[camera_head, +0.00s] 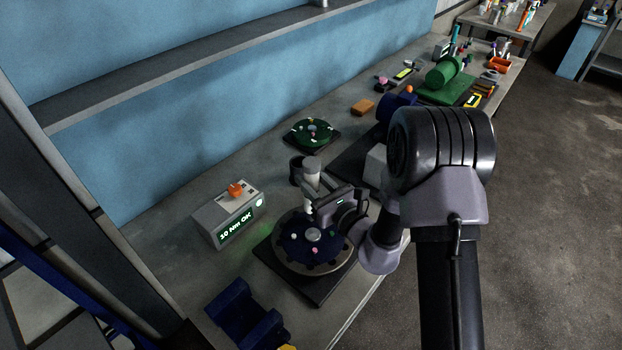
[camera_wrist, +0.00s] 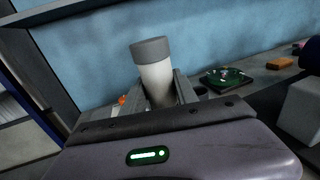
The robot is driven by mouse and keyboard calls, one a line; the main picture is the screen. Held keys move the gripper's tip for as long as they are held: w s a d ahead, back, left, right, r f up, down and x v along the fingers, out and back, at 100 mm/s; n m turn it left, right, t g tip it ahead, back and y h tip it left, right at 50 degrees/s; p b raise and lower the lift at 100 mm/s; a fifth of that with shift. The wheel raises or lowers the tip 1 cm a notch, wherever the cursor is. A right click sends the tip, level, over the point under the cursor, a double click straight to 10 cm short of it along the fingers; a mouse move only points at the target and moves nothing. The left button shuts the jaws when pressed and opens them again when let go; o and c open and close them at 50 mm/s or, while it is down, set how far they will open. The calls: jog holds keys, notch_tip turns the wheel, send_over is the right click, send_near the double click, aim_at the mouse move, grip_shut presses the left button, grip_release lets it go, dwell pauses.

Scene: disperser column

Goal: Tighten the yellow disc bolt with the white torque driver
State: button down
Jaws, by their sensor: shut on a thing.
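My gripper (camera_head: 318,192) is shut on the white torque driver (camera_head: 311,178), which has a grey cap. In the wrist view the driver (camera_wrist: 157,80) stands between the two fingers, nearly upright with a slight lean. In the head view it is above the back of the dark blue disc (camera_head: 294,250), which lies on a round grey base. Small pink and pale bolt heads show on the disc around a grey hub (camera_head: 313,234). I cannot make out the yellow bolt; my gripper and driver cover part of the disc. The driver's tip is hidden, so contact is unclear.
A grey box (camera_head: 228,217) with a lit green display, which appears to read "10 Nm OK", stands left of the disc. A green disc (camera_head: 311,132) lies behind. A blue cradle (camera_head: 245,314) is at the front left. A shelf (camera_head: 190,65) runs along the blue wall.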

jog(key=shift+s+f+b, duration=0.1)
jog(key=shift+f+b, duration=0.8)
jog(key=shift+b, duration=0.25)
dwell(1.7)
